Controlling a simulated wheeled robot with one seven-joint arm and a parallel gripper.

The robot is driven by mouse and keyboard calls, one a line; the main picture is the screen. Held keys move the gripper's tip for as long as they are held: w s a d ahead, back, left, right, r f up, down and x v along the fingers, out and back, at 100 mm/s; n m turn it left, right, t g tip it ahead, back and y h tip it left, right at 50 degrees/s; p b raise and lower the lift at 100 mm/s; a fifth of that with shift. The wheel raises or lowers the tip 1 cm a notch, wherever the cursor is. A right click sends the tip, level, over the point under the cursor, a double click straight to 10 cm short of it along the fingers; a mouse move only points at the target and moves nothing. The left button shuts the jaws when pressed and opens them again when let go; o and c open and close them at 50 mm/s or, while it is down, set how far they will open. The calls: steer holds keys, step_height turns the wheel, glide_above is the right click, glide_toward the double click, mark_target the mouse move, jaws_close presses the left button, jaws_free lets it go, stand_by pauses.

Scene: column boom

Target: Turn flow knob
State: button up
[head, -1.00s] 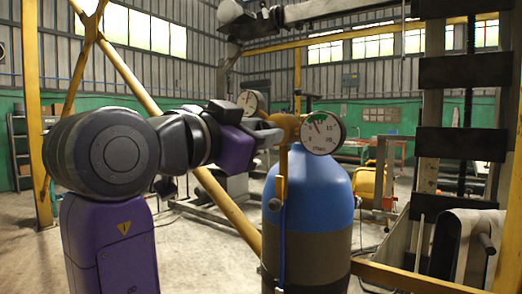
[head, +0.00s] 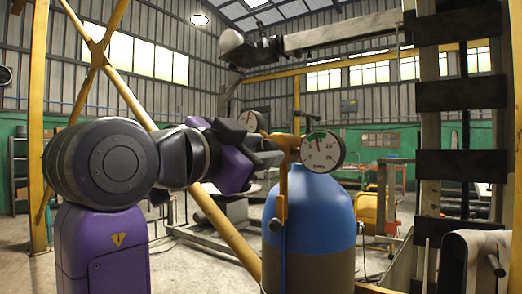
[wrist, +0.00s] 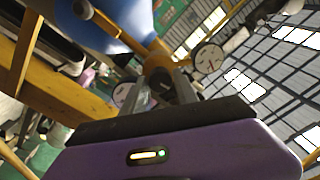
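A blue and dark gas cylinder (head: 311,200) stands upright in the middle of the head view with a brass regulator (head: 284,148) on top. A second gauge (head: 250,121) is behind my gripper. My gripper (head: 270,151) reaches the regulator from the left, rolled over. In the wrist view its fingers (wrist: 166,90) close around the flow knob (wrist: 161,82) in front of the brass body. The knob is mostly hidden by the fingers; in the head view it is hidden.
A yellow frame (head: 230,236) with diagonal bars runs behind and beside the cylinder. A dark and pale column (head: 430,130) stands at the right. A blue hose (head: 283,240) hangs down the cylinder's front. Open concrete floor lies behind.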

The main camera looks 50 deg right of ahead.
steer(key=shift+o, duration=1.1)
steer(key=shift+a, duration=0.15)
steer(key=a, duration=0.7)
steer(key=shift+s+a+f+b, duration=0.15)
steer(key=shift+a+b, duration=0.15)
steer(key=shift+b, duration=0.1)
